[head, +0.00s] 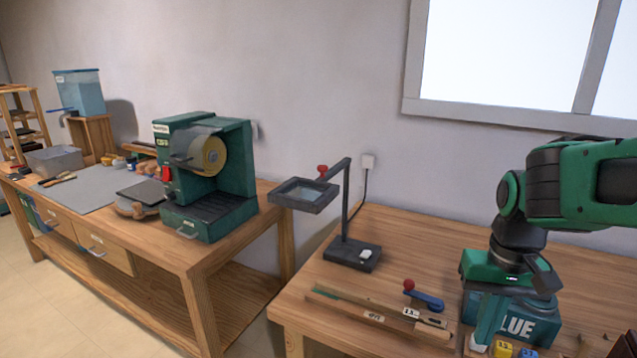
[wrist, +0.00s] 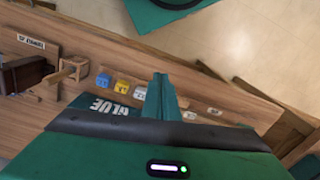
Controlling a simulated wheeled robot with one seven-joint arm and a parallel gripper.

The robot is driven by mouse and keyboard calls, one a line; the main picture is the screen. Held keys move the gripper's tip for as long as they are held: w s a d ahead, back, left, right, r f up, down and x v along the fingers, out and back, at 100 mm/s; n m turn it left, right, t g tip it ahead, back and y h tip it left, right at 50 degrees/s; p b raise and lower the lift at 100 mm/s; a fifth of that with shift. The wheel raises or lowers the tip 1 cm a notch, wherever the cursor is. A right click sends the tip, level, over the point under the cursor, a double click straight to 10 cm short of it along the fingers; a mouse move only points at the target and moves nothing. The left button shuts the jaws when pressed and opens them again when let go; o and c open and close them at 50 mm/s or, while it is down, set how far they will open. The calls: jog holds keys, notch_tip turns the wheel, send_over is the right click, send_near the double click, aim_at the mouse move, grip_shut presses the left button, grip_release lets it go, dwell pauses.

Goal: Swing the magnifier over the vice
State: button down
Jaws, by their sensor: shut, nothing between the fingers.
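The magnifier (head: 305,194) is a dark square-framed lens on a jointed arm with a red knob. Its post rises from a dark base (head: 350,254) at the bench's back left, and the lens hangs out to the left, over the gap between the benches. I cannot surely identify the vice; a dark brown block (wrist: 27,74) beside a small wooden fixture (wrist: 72,70) shows in the wrist view. My gripper (head: 482,335) points down in front of the glue box, right of the magnifier, shut and empty. Its closed fingers show in the wrist view (wrist: 162,97).
A teal glue box (head: 530,325) stands behind my gripper, with yellow and blue blocks (head: 503,349) near it. A long wooden piece (head: 365,312) and a blue lever with a red ball (head: 424,299) lie between magnifier and gripper. A green machine (head: 207,175) stands on the left bench.

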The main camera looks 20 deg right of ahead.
jog(key=c, duration=2.2)
grip_release()
jog(key=o, duration=0.7)
jog(key=w+r, duration=0.1)
jog(key=r, duration=0.2)
jog(key=shift+w+n+t, duration=0.3)
jog(key=shift+w, duration=0.1)
jog(key=shift+c, duration=0.2)
jog(key=n+t+y, duration=0.2)
jog(key=n+t, duration=0.2)
jog(key=n, duration=0.6)
send_near(323, 166)
jog(key=x, duration=0.7)
jog(key=shift+a+f, duration=0.15)
jog(key=shift+f, duration=0.2)
grip_shut()
